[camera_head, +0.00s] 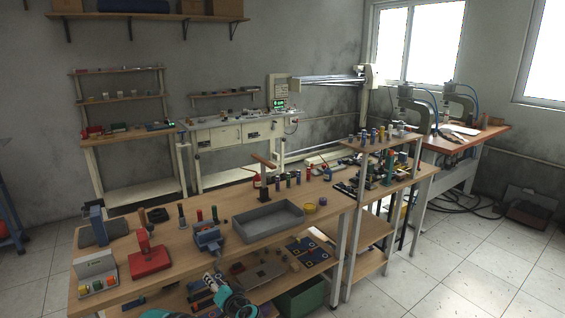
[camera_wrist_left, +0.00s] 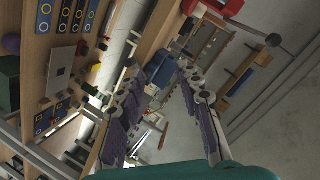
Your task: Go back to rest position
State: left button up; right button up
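My left gripper (camera_head: 211,281) shows at the bottom of the head view, in front of the near edge of the workbench and low beside its lower shelf. Teal parts of my arm show behind it. In the left wrist view the two purple-padded fingers of the left gripper (camera_wrist_left: 172,75) stand apart, with nothing between them. The view there is tilted, with bench and shelf edges passing beyond the fingers. My right gripper is not in view in either picture.
The long wooden workbench (camera_head: 200,262) carries a grey tray (camera_head: 268,226), a red press-like block (camera_head: 148,258), a blue vise (camera_head: 207,240) and several small cylinders.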

pick_arm(q)
jog(key=s+a+r+n+g+h, duration=0.1)
jog(key=s+r+g+h, duration=0.15)
jog(key=s, duration=0.45)
jog(key=s+a+r+n+g+h, duration=0.1)
jog(key=s+r, duration=0.3)
jog(key=s, duration=0.3)
jog(key=s+d+h, duration=0.2)
jog(key=s+d, duration=0.1)
jog(key=s, duration=0.7)
jog(key=s+d+f+g+h, duration=0.1)
jog(key=s+d+h, duration=0.2)
jog(key=s, duration=0.7)
jog(key=shift+s+d+f+n, duration=0.2)
jog(key=shift+s+d+n, duration=0.05)
jog(key=shift+d+n, duration=0.05)
jog(key=shift+h, duration=0.25)
